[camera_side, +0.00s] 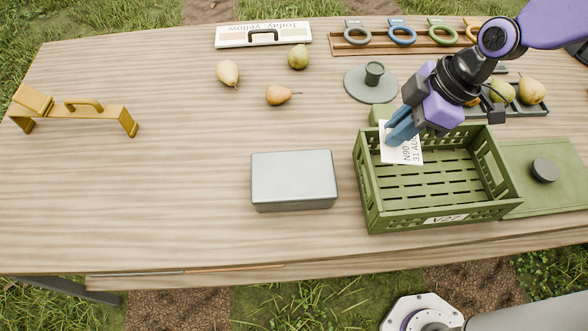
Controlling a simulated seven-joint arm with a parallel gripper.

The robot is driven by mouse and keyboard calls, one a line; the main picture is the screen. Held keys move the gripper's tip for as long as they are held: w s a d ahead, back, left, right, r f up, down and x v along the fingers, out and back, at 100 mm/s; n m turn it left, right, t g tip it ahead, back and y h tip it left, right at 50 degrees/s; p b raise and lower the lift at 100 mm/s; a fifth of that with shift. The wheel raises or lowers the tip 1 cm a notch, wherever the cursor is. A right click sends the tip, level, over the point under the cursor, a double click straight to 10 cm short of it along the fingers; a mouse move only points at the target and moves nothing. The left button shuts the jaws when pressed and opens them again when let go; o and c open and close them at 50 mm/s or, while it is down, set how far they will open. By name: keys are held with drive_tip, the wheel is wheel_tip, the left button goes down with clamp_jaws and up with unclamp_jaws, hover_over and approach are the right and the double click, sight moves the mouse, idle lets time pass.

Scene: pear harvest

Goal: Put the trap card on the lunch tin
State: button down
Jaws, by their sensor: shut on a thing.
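The trap card (407,156) is a pale card with printed dark lettering that reads in part "N90" and "31 AU". My gripper (391,137), with blue fingers, is shut on the card's upper edge. The card hangs at the left end of the green crate, and I cannot tell its exact height above the crate. The lunch tin (293,177) is a closed grey rectangular box on the table, left of the crate. Nothing lies on its lid.
The green crate (437,214) stands open and looks empty, with a green board (560,204) and dark knob on its right. A round grey plate (360,88) with a cup stands behind. Loose pears (228,72), a yellow handled frame (80,108) and a sign (232,36) are left and back.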

drive_tip(key=s+a+n, duration=0.2)
drive_tip(key=s+a, duration=0.2)
drive_tip(key=s, duration=0.1)
approach(294, 173)
drive_tip(key=shift+a+f+g, duration=0.4)
drive_tip(key=shift+a+f, duration=0.1)
drive_tip(key=shift+a, duration=0.3)
drive_tip(key=shift+w+a+f, duration=0.25)
drive_tip(key=shift+f, duration=0.1)
drive_tip(key=shift+a+f, duration=0.1)
drive_tip(key=shift+f, duration=1.55)
drive_tip(key=shift+f, duration=0.15)
drive_tip(key=c, duration=1.1)
unclamp_jaws()
